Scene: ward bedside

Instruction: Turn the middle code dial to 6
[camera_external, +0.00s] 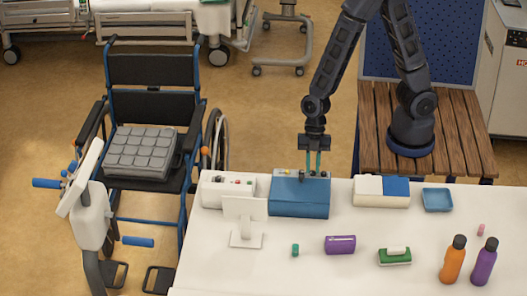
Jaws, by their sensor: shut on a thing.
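A blue box (299,203) stands at the back edge of the white table, with small knob-like parts on its grey top panel (282,178). My gripper (313,172) points straight down over the top of this box, right of its centre. Its teal fingers are close together, shut on a small part at the panel, which looks like a code dial. The fingers hide most of that part, and I cannot read any dial number from this view.
A white box with coloured buttons (226,190) stands just left of the blue box, with a white stand (244,222) in front. To the right are a white-and-blue box (381,191) and a blue tray (437,200). A purple item (340,245) and bottles (453,262) stand nearer.

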